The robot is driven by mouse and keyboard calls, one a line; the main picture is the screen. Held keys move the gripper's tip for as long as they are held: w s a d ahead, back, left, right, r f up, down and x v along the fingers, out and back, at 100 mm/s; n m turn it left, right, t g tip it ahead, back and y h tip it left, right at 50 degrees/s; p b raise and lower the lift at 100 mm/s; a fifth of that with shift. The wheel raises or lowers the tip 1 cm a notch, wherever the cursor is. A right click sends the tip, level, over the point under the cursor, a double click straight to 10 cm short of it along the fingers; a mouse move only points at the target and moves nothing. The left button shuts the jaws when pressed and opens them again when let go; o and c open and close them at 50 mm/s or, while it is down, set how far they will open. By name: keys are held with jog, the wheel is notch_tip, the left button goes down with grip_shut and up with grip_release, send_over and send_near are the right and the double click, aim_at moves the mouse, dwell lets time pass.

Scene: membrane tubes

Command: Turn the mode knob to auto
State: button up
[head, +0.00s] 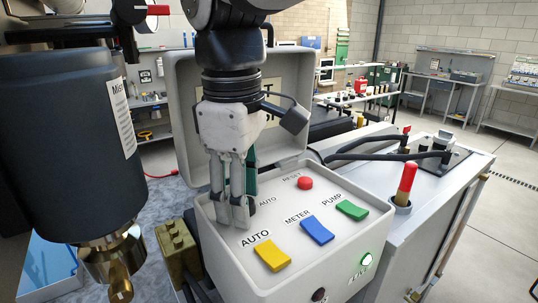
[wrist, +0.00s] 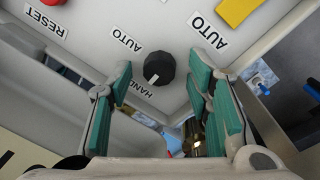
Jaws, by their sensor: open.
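The black mode knob (wrist: 160,66) shows in the wrist view on the pale control panel (head: 293,245). Its white pointer mark aims at the HAND label (wrist: 138,89); a small AUTO label (wrist: 126,40) sits up and left of the knob. My gripper (wrist: 160,78) is open, with its teal-padded fingers on either side of the knob and nothing held. Whether the fingers touch the knob I cannot tell. In the head view my gripper (head: 233,218) points down at the panel's left part and hides the knob.
The panel also carries a red RESET button (head: 305,183), a yellow AUTO rocker (head: 272,255), a blue METER rocker (head: 317,231) and a green PUMP rocker (head: 351,210). An open lid (head: 190,130) stands behind. A dark cylinder (head: 62,150) hangs at left.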

notch_tip(320, 180, up, 12)
jog(key=shift+s, duration=0.35)
jog(key=shift+a, duration=0.1)
